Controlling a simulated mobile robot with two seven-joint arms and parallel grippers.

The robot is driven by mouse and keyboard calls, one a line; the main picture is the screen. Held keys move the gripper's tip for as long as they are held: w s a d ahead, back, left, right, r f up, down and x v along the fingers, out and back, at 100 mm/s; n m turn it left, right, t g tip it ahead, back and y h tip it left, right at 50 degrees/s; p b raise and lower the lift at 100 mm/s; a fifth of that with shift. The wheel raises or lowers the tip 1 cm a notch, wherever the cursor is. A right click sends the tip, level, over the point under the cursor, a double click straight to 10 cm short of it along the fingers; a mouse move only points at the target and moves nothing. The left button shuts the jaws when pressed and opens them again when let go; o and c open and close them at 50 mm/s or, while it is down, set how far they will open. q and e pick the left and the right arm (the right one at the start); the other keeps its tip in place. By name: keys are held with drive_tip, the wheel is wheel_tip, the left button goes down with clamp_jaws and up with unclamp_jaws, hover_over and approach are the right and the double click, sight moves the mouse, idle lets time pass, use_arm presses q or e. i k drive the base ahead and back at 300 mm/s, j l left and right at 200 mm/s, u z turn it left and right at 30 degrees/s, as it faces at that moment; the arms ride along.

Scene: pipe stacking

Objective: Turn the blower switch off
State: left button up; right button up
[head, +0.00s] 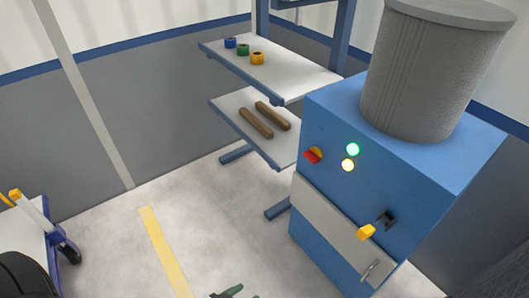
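The blower is a blue cabinet (332,112) with a large grey ribbed cylinder (425,75) on top, at the right of the head view. A red switch handle (312,157) on a yellow backing sits at the upper left of its front face. A green lamp (352,149) and a pale yellow lamp (348,165) beside it both look lit. The handle is too small to read its exact position. Neither of my grippers can be made out, and nothing touches the switch.
A yellow-ended lever (366,231) and a metal handle (371,270) stick out of the cabinet front. Behind it, a shelf rack (300,78) holds coloured rings and brown bars. A wheeled cart (24,228) stands at left. The floor (215,220) between is mostly clear.

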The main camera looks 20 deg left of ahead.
sight(313, 154)
drive_tip(key=u, duration=0.35)
drive_tip(key=z, duration=0.45)
drive_tip(key=i+j+z, duration=0.1)
drive_tip(key=j+z, duration=0.2)
drive_tip(key=j, duration=0.15)
drive_tip(key=j+z, duration=0.65)
drive_tip(key=j, duration=1.7)
